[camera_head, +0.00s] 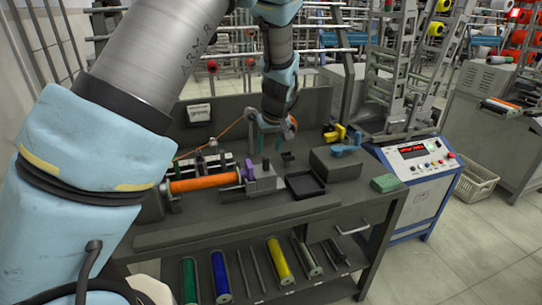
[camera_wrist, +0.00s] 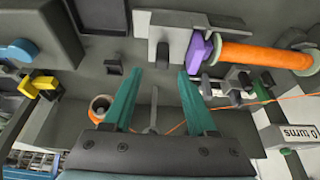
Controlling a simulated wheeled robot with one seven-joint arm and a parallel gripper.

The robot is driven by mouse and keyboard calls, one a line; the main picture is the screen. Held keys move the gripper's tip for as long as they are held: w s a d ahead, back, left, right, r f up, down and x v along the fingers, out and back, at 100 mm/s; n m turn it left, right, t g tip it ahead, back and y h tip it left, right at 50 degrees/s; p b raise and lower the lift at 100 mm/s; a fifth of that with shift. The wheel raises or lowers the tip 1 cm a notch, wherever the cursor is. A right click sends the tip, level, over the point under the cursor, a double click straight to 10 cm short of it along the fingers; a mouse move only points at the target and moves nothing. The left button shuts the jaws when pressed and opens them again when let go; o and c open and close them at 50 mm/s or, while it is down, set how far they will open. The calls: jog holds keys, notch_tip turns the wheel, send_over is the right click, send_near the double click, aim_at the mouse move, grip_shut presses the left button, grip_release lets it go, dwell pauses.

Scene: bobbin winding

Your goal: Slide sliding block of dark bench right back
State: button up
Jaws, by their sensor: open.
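The dark bench (camera_head: 220,222) carries a grey sliding block (camera_head: 263,184) with a dark upright post, just right of a purple piece (camera_head: 249,170). An orange bobbin (camera_head: 205,183) lies left of the purple piece. In the wrist view the sliding block (camera_wrist: 158,22) is at the top middle, with the purple piece (camera_wrist: 198,50) and orange bobbin (camera_wrist: 265,55) to its right. My gripper (camera_head: 268,136) is above the bench behind the block. Its teal fingers (camera_wrist: 160,76) are open and empty, with the block's post (camera_wrist: 163,54) just beyond the tips.
A black tray (camera_head: 304,185) and dark box (camera_head: 337,163) stand right of the block. Yellow (camera_head: 335,134) and blue (camera_head: 345,150) parts are near the box. An orange thread (camera_head: 215,137) runs behind the bobbin. A small spool (camera_wrist: 101,108) lies beside my left finger.

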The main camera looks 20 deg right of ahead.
aim_at(266, 157)
jog(key=p+x, duration=0.1)
jog(key=x, duration=0.5)
jog(key=shift+w+a+f+p, duration=0.1)
jog(key=shift+w+f+p, duration=0.1)
jog(key=shift+p, duration=0.1)
jog(key=shift+c, duration=0.4)
grip_shut()
dwell(0.7)
